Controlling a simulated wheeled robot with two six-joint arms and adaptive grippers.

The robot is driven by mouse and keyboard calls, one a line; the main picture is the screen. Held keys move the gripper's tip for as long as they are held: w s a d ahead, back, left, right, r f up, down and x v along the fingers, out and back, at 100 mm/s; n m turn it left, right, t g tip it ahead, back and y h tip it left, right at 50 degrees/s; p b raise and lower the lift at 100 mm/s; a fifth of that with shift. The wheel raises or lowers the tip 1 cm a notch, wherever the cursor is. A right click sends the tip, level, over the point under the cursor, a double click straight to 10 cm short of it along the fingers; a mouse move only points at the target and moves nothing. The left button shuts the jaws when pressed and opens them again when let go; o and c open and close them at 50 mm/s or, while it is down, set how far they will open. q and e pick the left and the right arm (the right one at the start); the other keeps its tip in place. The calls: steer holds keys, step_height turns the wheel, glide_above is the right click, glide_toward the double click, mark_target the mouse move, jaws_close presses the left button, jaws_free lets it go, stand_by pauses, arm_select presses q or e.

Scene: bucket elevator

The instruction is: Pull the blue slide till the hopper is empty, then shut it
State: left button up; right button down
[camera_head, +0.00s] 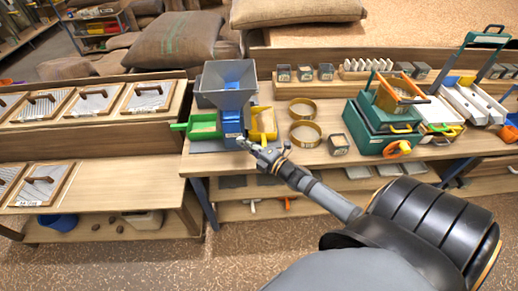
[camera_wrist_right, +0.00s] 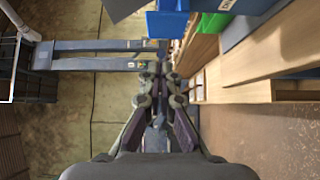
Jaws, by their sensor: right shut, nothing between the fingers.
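The grey hopper (camera_head: 228,84) stands on the bench on a blue body (camera_head: 234,122). I cannot tell how much is inside the hopper, and the blue slide cannot be told apart from the blue body. My right gripper (camera_head: 250,148) is just in front of the blue body's lower part, at the bench's front edge. In the right wrist view its fingers (camera_wrist_right: 162,72) are together with nothing between them, and the blue body (camera_wrist_right: 166,24) lies ahead. My left gripper is not in view.
Two brass rings (camera_head: 303,109) and a green machine (camera_head: 375,128) stand farther right.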

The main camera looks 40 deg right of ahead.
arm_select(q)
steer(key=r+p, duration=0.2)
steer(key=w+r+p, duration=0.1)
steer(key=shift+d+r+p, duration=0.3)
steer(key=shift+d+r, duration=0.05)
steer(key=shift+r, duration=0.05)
arm_select(e)
steer(key=v, duration=0.6)
steer(key=shift+s+r, duration=0.2)
steer(key=shift+s, duration=0.25)
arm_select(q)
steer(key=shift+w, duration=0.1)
arm_select(e)
steer(key=shift+a, duration=0.15)
